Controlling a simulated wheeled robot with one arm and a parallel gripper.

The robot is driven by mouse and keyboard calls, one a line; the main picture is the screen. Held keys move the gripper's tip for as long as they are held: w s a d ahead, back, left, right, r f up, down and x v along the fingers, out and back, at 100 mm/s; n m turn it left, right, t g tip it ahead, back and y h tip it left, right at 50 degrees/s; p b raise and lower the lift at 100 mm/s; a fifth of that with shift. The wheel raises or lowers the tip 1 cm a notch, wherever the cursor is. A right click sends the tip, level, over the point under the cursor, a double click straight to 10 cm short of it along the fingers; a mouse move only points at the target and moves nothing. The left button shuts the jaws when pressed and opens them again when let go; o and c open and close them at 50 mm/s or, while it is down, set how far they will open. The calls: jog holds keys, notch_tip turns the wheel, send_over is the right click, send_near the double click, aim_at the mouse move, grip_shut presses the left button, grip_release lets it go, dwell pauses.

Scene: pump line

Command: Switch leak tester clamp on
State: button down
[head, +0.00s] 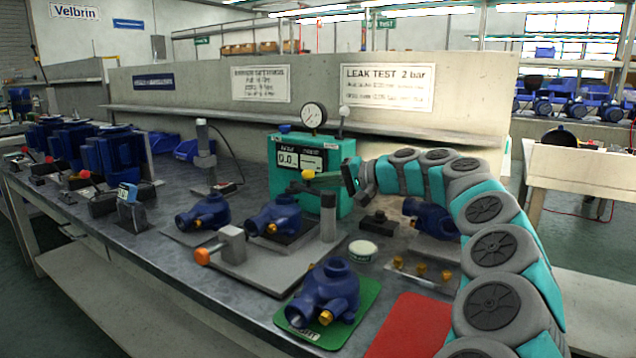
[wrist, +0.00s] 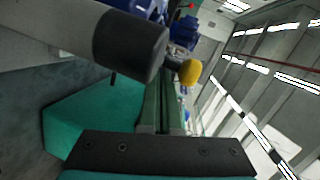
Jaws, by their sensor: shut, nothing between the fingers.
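The leak tester is a teal box (head: 338,155) with a lit display and a round gauge (head: 313,116) on top, at mid-bench. A yellow knob (head: 308,174) shows in front of its face, and a yellow ball (wrist: 190,72) shows in the wrist view. My gripper (head: 320,177) reaches in from the right, in front of the tester. Its green fingers (wrist: 164,98) are shut and empty, their tips close to the knob; I cannot tell if they touch it. A dark-capped grey post (head: 328,215) stands just below, and its cap (wrist: 130,45) looms large in the wrist view.
A fixture plate (head: 262,270) holds a blue housing (head: 275,222) and a grey block with an orange handle (head: 202,257). Another housing (head: 335,290) stands on a green mat (head: 368,300). A red mat (head: 408,325) is bare. A white-ball rod (head: 343,112) rises behind the tester.

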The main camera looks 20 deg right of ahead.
jog(key=shift+s+a, duration=0.15)
jog(key=shift+a, duration=0.45)
dwell(1.6)
jog(key=v, duration=0.8)
jog(key=shift+b, duration=0.4)
